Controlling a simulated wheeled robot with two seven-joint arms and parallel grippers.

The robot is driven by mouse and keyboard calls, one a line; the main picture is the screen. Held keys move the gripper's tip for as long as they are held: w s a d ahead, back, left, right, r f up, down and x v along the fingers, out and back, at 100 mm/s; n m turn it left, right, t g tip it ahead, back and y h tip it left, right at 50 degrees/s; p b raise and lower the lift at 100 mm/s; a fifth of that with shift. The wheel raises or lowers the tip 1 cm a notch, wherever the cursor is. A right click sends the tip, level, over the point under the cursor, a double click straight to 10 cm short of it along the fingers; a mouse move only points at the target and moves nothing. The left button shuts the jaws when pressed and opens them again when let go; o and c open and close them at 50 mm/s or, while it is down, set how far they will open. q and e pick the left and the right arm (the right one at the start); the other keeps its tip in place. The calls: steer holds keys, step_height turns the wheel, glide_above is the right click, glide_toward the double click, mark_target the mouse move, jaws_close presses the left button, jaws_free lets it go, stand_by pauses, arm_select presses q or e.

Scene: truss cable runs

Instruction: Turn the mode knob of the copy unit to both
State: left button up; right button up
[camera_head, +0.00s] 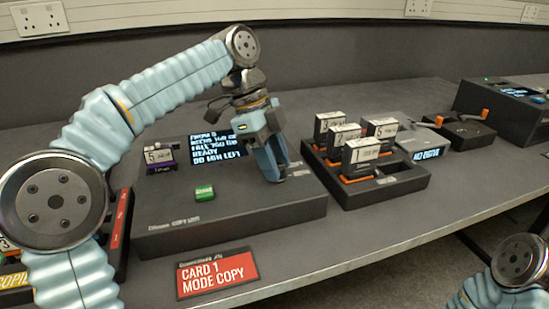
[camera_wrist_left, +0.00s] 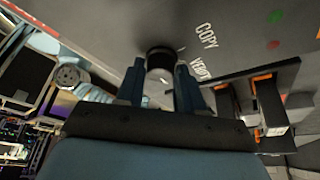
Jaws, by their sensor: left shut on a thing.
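The copy unit (camera_head: 230,219) is a dark box with a lit screen (camera_head: 217,150), a green button (camera_head: 205,193) and a card marked 5 (camera_head: 159,156) at its left. My left gripper (camera_head: 281,177) reaches down onto the right part of its top and hides the mode knob in the head view. In the left wrist view the knob (camera_wrist_left: 159,54) is dark and round with a pale part, between the fingers of my left gripper (camera_wrist_left: 159,92), which is shut on it. The labels COPY and VERIFY, partly cut off, show beside it. Its pointer direction is unclear. My right gripper is out of view.
A rack (camera_head: 393,184) with several numbered cards stands right of the copy unit. A red sign (camera_head: 217,272) reading CARD 1 MODE COPY lies in front. Further right are a small dark box (camera_head: 462,133) with an orange handle and another unit (camera_head: 500,103).

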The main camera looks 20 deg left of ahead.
mark_target(262, 173)
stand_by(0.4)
arm_select(q)
steer(key=o, duration=1)
steer(key=v, duration=0.6)
steer(key=shift+w+r, duration=0.15)
steer(key=shift+r, duration=0.15)
steer(key=shift+a+r, duration=0.25)
steer(key=shift+r, duration=0.15)
